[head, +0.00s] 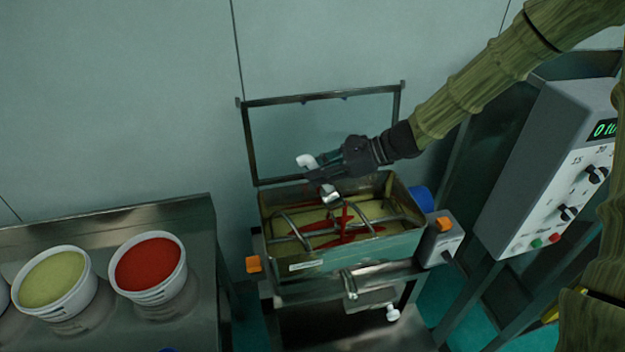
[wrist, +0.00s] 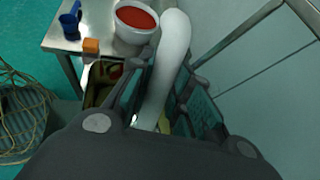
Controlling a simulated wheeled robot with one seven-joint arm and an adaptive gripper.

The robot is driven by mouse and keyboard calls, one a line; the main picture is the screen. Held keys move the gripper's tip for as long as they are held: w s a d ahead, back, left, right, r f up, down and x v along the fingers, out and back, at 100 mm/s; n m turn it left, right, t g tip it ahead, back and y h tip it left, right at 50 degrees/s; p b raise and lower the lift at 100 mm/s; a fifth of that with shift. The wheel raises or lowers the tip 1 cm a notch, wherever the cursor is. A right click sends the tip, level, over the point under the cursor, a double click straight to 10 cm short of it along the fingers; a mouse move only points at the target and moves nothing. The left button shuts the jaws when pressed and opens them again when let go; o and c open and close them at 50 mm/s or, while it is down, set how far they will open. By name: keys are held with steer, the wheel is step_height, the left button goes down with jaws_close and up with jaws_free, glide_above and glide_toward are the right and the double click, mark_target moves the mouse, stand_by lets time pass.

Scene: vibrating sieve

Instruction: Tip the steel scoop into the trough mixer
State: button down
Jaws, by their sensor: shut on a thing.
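The trough mixer (head: 355,257) stands in the middle of the head view, its hinged frame lid raised behind it. Curved metal bars, yellowish material and red patches show inside. My gripper (head: 320,173) is above the trough's back part, shut on the steel scoop. The scoop's pale handle end (head: 306,161) sticks out to the left of the fingers, and a small shiny part shows below them. In the wrist view the pale handle (wrist: 172,60) runs between the two fingers. The scoop's bowl is mostly hidden by my gripper, so I cannot tell its contents.
A steel table (head: 185,215) at left holds a tub of red material (head: 150,265) and a tub of yellow-green material (head: 53,278). A grey control box (head: 550,165) stands at right. The raised lid frame (head: 320,99) is close behind my gripper.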

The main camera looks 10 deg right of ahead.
steer(key=shift+w+d+f+y, duration=0.1)
steer(key=shift+d+f+y, duration=0.05)
steer(key=shift+d+y, duration=0.4)
steer(key=shift+d+m+t+y+b, duration=0.3)
steer(key=shift+d+y+b, duration=1)
steer(key=shift+d, duration=0.3)
steer(key=shift+d+y, duration=0.45)
steer(key=shift+a, duration=0.1)
